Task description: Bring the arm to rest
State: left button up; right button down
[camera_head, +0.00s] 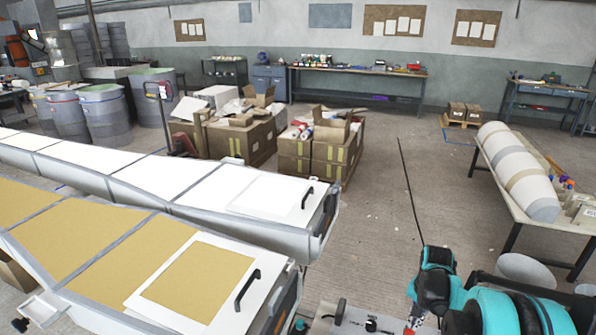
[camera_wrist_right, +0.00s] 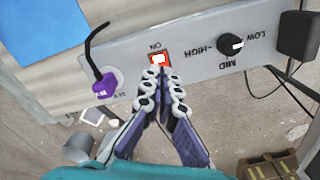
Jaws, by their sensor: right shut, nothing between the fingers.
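My right arm, teal and black, comes in at the lower right of the head view. Its gripper shows best in the right wrist view (camera_wrist_right: 164,78), with the two fingers shut together and nothing between them. The fingertips lie in front of a grey control panel (camera_wrist_right: 200,62), just below a red rocker switch (camera_wrist_right: 159,58) with a lit white centre, marked ON. I cannot tell whether they touch it. A black knob (camera_wrist_right: 230,44) marked LOW, MID and HIGH sits to the right. My left gripper is not in view.
A purple plug (camera_wrist_right: 104,86) with a black cable is on the panel's left. Long moulds (camera_head: 150,262) fill the left of the head view. A table (camera_head: 520,205) with a wrapped roll stands at right. Cardboard boxes (camera_head: 330,150) stand mid-floor. Open floor (camera_head: 390,200) lies between.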

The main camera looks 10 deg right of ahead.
jog(key=s+a+r+n+t, duration=0.2)
jog(key=s+a+r+n, duration=0.3)
jog(key=a, duration=0.4)
jog(key=s+a+r+n+t, duration=0.2)
jog(key=s+a+r, duration=0.1)
jog(key=a+r, duration=0.5)
jog(key=s+a+n+t, duration=0.3)
jog(key=s+a+n, duration=0.1)
jog(key=s+a, duration=0.2)
jog(key=shift+s+a+f+n, duration=0.15)
jog(key=shift+s+a+n, duration=0.1)
jog(key=shift+a+n, duration=0.05)
dwell(0.5)
